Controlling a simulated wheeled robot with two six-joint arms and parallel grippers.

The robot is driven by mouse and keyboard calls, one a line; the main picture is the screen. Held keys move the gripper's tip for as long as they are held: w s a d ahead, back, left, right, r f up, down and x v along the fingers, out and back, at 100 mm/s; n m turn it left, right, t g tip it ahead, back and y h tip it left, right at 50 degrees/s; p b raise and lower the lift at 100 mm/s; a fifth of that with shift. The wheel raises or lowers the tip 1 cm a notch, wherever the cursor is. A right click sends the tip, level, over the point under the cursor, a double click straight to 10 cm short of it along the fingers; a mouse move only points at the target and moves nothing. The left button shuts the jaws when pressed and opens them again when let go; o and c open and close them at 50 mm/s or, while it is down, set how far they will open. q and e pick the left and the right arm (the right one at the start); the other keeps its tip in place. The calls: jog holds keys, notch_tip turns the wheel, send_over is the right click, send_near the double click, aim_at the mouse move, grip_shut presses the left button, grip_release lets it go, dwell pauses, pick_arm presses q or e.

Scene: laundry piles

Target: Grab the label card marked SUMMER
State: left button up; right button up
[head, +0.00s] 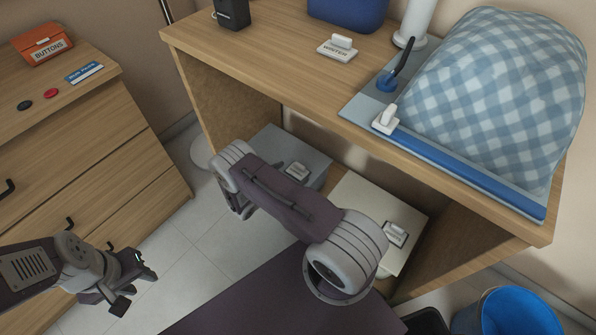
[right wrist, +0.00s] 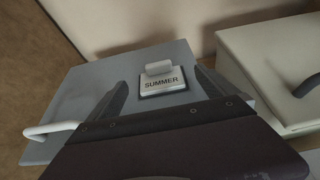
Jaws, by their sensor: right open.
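The SUMMER label card (right wrist: 161,82) is a small white block with a raised grip, sitting on the lid of a grey box (right wrist: 62,107). In the head view the card (head: 297,171) and the grey box (head: 272,143) are on the desk's lower level. My right gripper (right wrist: 163,92) is open and empty, its dark fingers either side of the card in the right wrist view; contact cannot be told. In the head view my right arm partly hides it. My left gripper (head: 136,287) is open and empty at lower left, over the floor, away from the card.
A cream box (head: 357,205) with another card (head: 396,234) stands right of the grey box. The desktop (head: 265,38) above holds a WINTER card (head: 337,48) and a checked bundle (head: 495,90). A drawer cabinet (head: 85,150) stands left, a blue bin (head: 510,312) lower right.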

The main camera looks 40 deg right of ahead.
aim_at(299, 167)
jog(key=b+x, duration=0.2)
jog(key=x, duration=0.2)
jog(key=shift+w+d+f, duration=0.1)
jog(key=shift+w+d, duration=0.05)
jog(key=shift+d, duration=0.1)
jog(key=shift+w+d+b, duration=0.1)
jog(key=shift+d+b, duration=0.1)
jog(key=shift+b, duration=0.1)
jog(key=c, duration=1.4)
jog(key=shift+r, duration=0.2)
notch_tip(299, 167, up, 5)
jog(key=p, duration=0.4)
jog(key=shift+s+r+p, duration=1)
jog(key=shift+s, duration=0.95)
jog(key=shift+s+r+p, duration=0.95)
jog(key=shift+s+p, duration=0.1)
jog(key=shift+s, duration=0.9)
jog(key=shift+s+r+p, duration=1)
jog(key=shift+s, duration=0.95)
